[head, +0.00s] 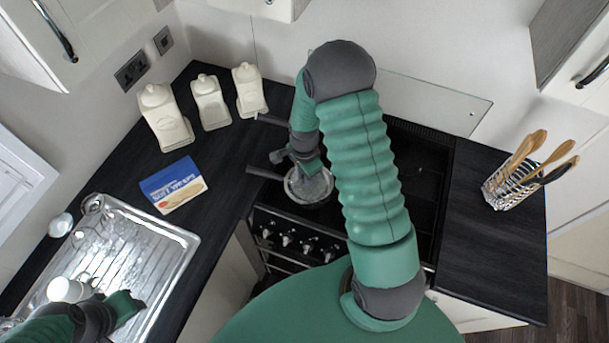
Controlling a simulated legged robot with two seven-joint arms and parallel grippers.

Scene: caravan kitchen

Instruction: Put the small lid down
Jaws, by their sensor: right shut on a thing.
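The small lid (312,188) looks like clear glass with a light rim, at the front left of the hob. It lies on or just over a small pan with a dark handle (262,173); I cannot tell whether lid and pan touch. My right gripper (300,167) is above it, pointing down, shut on the lid; the grip point itself is mostly hidden by the gripper. My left gripper (128,304) is low over the sink drainer at the lower left; its jaws are too unclear to tell.
A second dark handle (271,120) shows behind on the hob (420,170). White canisters (209,101), a blue and yellow packet (173,184) and a white cup (68,290) are to the left. A utensil basket (508,190) stands right. The right worktop's front (490,255) is clear.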

